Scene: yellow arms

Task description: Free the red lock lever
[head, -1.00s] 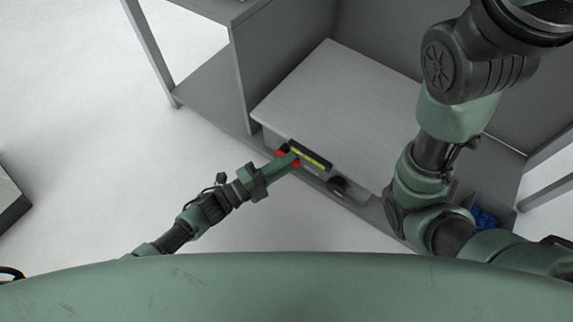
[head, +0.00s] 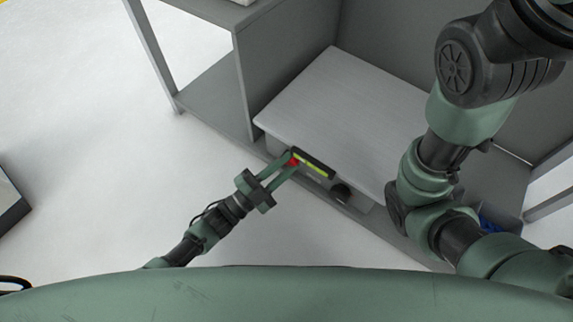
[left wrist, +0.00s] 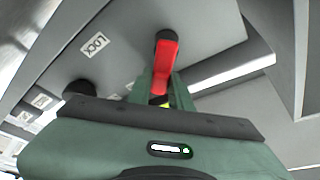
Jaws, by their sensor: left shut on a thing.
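The red lock lever (head: 294,162) sits on the front of a grey cabinet with a light top (head: 345,105), near its left end. In the left wrist view the lever (left wrist: 166,62) reaches from a dark round pivot down between my fingers. My left gripper (head: 290,160) is shut on the lever, with a finger on each side of it. The gripper also shows in the left wrist view (left wrist: 160,88), where the lever's lower end is partly hidden. My right arm is at the right of the head view, its gripper out of frame.
A black bar with a yellow-green strip (head: 315,164) lies along the cabinet's front edge by the lever. A dark round knob (head: 341,192) is to its right. A blue bin (head: 490,222) stands at right. Open floor (head: 100,150) lies left.

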